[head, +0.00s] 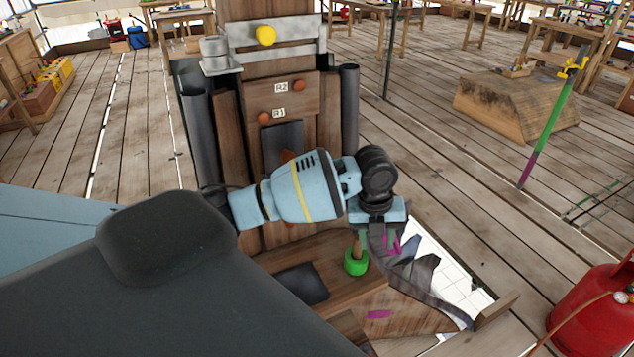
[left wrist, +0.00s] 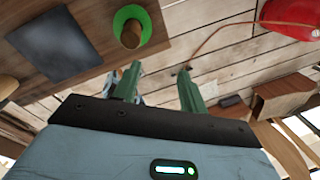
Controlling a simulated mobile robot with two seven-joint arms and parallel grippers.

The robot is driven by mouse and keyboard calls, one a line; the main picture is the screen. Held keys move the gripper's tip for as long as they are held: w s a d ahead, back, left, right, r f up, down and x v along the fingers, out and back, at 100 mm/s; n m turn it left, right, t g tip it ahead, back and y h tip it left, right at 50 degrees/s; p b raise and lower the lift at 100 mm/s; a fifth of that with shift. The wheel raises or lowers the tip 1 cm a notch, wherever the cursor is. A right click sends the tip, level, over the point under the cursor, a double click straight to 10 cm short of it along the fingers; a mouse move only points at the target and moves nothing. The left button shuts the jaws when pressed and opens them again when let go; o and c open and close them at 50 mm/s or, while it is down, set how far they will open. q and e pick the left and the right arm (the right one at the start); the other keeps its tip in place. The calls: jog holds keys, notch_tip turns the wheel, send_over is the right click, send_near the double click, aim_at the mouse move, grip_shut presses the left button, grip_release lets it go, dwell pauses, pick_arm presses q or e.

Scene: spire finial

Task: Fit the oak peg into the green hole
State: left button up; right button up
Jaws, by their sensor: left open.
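The oak peg (head: 358,246) stands roughly upright in the green ring (head: 356,263) on the wooden ledge. The left wrist view also shows the peg (left wrist: 131,36) inside the green ring (left wrist: 147,22); how deep it sits is hidden. My left gripper (head: 379,240) is just right of the peg in the head view, pointing down. In the left wrist view its two fingers (left wrist: 159,80) are apart with nothing between them, and the peg is beyond one fingertip. My right gripper is not in view.
A dark square plate (head: 301,283) lies on the ledge left of the ring. The wooden tower (head: 301,97) rises behind, with labelled knobs. A red gas cylinder (head: 598,310) stands at the right. The plank floor between is mostly clear.

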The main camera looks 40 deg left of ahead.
pick_arm(q)
jog(key=s+d+f+n+t+h, duration=0.2)
jog(key=s+d+f+n, duration=0.3)
jog(key=f+n, duration=0.25)
jog(key=s+d+f+n+t+h, duration=0.25)
jog(key=s+d+f+n, duration=0.3)
jog(key=f, duration=0.35)
jog(key=s+a+f+n+t+y, duration=0.2)
jog(key=s+a+n, duration=0.1)
jog(key=s+n, duration=0.3)
jog(key=s+a+f+n+t+y, duration=0.2)
jog(key=s+a+f+n, duration=0.1)
jog(key=s+n, duration=0.4)
jog(key=s, duration=0.3)
jog(key=shift+s+n, duration=0.25)
jog(key=shift+n, duration=0.05)
jog(key=shift+f, duration=0.1)
